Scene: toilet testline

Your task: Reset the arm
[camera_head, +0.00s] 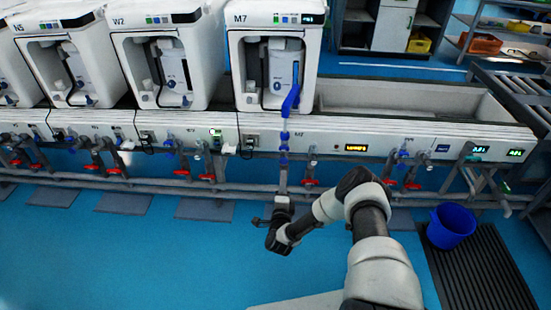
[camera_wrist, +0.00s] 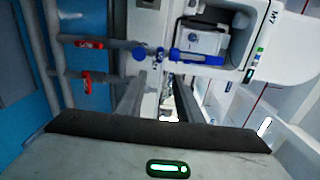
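My arm reaches forward from the bottom right of the head view and bends down to my gripper (camera_head: 283,178), which points at the front of the test line below the unit marked M7 (camera_head: 262,60). In the wrist view, the two fingers of my gripper (camera_wrist: 160,88) stand apart, with nothing seen held between them. A blue hose (camera_head: 290,102) hangs from M7 toward the fingertips. In the wrist view the blue hose (camera_wrist: 197,58) lies beyond the fingers. Whether the fingertips touch anything is not clear.
More white units, such as W2 (camera_head: 165,60), stand to the left. Pipes with red-handled valves (camera_head: 308,182) run along the line's front. A blue bucket (camera_head: 451,225) stands on a dark slatted mat (camera_head: 478,270) at right.

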